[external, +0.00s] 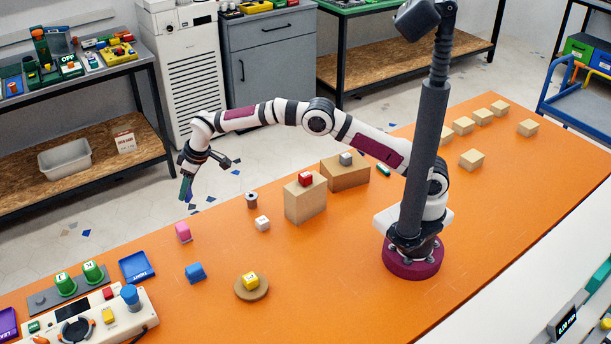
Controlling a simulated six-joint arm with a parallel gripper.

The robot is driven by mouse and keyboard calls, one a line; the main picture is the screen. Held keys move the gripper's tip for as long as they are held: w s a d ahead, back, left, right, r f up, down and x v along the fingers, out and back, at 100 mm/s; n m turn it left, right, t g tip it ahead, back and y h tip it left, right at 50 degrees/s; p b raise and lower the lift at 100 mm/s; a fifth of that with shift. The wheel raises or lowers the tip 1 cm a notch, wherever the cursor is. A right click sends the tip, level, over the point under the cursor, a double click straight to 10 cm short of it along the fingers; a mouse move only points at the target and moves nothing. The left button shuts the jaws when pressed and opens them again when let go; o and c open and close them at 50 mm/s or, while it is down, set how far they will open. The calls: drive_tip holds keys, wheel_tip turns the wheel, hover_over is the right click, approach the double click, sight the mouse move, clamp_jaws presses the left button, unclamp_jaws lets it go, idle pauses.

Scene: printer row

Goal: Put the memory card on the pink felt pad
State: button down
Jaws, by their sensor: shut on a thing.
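My gripper (186,187) hangs over the far left edge of the orange table, pointing down. It is shut on a thin, upright blue-green piece (184,190), which may be the memory card; it is too small to be sure. The piece is held clear above the table. A small pink thing (183,232) sits on the table below the gripper, near the far edge. It looks more like a block than a flat pad, and I cannot tell whether it is the pink felt pad. No other pink pad is clear.
Near the pink thing are a white cube (262,224), a dark spool (252,200) and a blue block (195,272). A yellow cube (250,281) rests on a round wooden disc. Wooden blocks (306,203) carry red and grey cubes. A control panel (95,318) stands at the front left.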

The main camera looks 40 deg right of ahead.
drive_tip(key=a+f, duration=0.1)
drive_tip(key=a, duration=0.1)
drive_tip(key=s+a+f, duration=0.1)
drive_tip(key=a+f, duration=0.1)
drive_tip(key=shift+s+a+f, duration=0.15)
drive_tip(key=shift+s, duration=0.05)
drive_tip(key=shift+f, duration=1.7)
drive_tip(key=shift+f, duration=0.1)
drive_tip(key=shift+c, duration=2.3)
unclamp_jaws()
